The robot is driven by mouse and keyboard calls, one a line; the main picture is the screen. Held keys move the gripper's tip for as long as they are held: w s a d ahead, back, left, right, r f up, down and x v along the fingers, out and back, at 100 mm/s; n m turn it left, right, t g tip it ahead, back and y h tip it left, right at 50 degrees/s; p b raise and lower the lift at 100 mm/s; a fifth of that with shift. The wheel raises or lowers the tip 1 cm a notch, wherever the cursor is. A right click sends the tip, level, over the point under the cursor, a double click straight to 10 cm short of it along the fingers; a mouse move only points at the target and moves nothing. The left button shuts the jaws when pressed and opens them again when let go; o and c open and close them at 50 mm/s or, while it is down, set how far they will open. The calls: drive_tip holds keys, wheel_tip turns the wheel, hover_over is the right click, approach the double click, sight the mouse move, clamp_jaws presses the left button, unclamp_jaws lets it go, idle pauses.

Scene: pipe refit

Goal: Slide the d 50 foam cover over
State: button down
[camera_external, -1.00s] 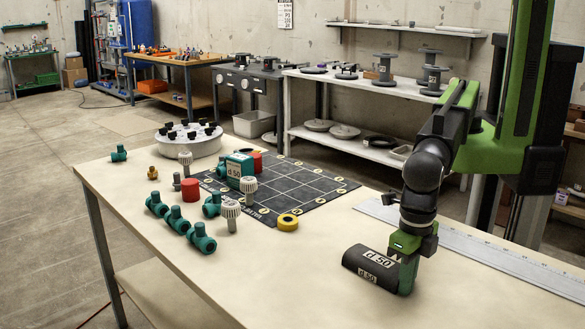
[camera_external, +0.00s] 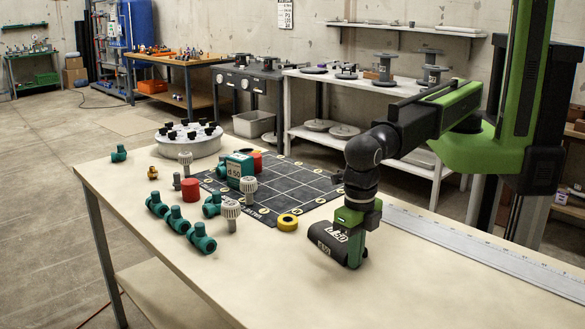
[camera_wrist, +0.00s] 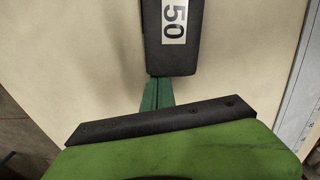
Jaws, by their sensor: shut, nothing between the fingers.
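The black d 50 foam cover (camera_external: 336,243) lies on the near part of the workbench, with white labels on it. My gripper (camera_external: 353,258) is at its right end, pointing down. In the wrist view the foam cover (camera_wrist: 173,40) shows at the top, with its "50" label. The gripper fingertips (camera_wrist: 158,88) are together and reach to the cover's end, seemingly touching it. The cover's far end and inside are hidden.
Several green fittings (camera_external: 180,220), grey-topped posts and red cylinders (camera_external: 190,190) stand to the left. A long ruler (camera_external: 490,250) lies along the right edge. The front bench is clear.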

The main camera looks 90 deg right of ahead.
drive_tip(key=s+a, duration=0.1)
drive_tip(key=s+a+r+p, duration=0.1)
drive_tip(key=s+a, duration=0.1)
wheel_tip(320, 180, up, 9)
drive_tip(key=p, duration=0.9)
drive_tip(key=shift+w, duration=0.1)
drive_tip(key=shift+d, duration=0.1)
